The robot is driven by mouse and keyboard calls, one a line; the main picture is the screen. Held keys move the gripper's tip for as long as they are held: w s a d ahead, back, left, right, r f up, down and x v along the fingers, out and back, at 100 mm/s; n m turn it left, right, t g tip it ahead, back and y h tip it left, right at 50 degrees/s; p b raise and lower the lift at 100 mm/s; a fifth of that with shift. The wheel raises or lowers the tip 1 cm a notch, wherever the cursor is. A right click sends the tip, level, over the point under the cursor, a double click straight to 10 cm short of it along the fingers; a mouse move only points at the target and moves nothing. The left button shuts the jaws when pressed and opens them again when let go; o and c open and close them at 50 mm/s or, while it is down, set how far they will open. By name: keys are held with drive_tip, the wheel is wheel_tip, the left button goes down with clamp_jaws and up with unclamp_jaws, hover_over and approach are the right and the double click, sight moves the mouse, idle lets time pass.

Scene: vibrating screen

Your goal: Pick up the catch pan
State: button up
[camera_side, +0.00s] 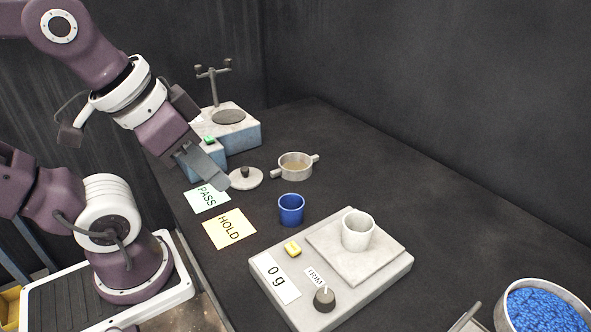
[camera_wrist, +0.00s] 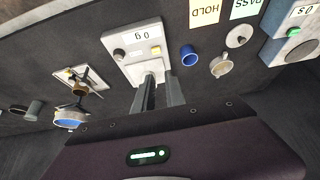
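A shallow two-handled pan (camera_side: 295,167) with a tan interior stands on the dark bench right of a pale knobbed lid (camera_side: 245,179); I take it as the catch pan. It also shows in the wrist view (camera_wrist: 221,66), right of the blue cup. My gripper (camera_side: 216,182) hangs above the bench's left side, left of the lid and pan and apart from the pan. In the wrist view my gripper (camera_wrist: 160,98) shows two separated fingers with nothing between them. They overlap the scale's near part in that view.
The screen machine (camera_side: 240,133) with its clamp post stands behind. A blue cup (camera_side: 291,210) and a scale (camera_side: 345,307) bearing a white cup (camera_side: 358,231) are nearer. PASS (camera_side: 207,198) and HOLD (camera_side: 229,229) cards lie left. A bowl (camera_side: 540,288) of blue grains is at right.

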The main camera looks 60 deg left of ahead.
drive_tip(key=o, duration=1.7)
drive_tip(key=w+d+n+g+h, duration=0.4)
drive_tip(key=w+d+n+h, duration=0.5)
drive_tip(key=w, duration=0.3)
drive_tip(key=w+a+f+n+t+h, duration=0.35)
drive_tip(key=w+a+n+t, duration=0.25)
drive_tip(key=w+a+n, duration=0.6)
drive_tip(key=n+t+y, duration=0.6)
drive_tip(key=n+y, duration=0.1)
drive_tip(key=n, duration=0.3)
hover_over(276, 171)
drive_tip(key=w+d, duration=0.4)
drive_tip(key=d, duration=0.5)
wheel_tip(276, 171, down, 12)
drive_tip(key=s+a+f+n+y, duration=0.1)
drive_tip(key=a+f, duration=0.2)
drive_tip(key=s+a+f+n+y, duration=0.1)
drive_tip(key=a+f+n+y, duration=0.1)
drive_tip(key=a+f, duration=0.1)
drive_tip(key=s+a+f+n+y, duration=0.1)
drive_tip(key=s+a+f+y, duration=0.1)
drive_tip(key=a+f, duration=0.1)
drive_tip(key=shift+n, duration=0.3)
drive_tip(key=shift+x, duration=3.6)
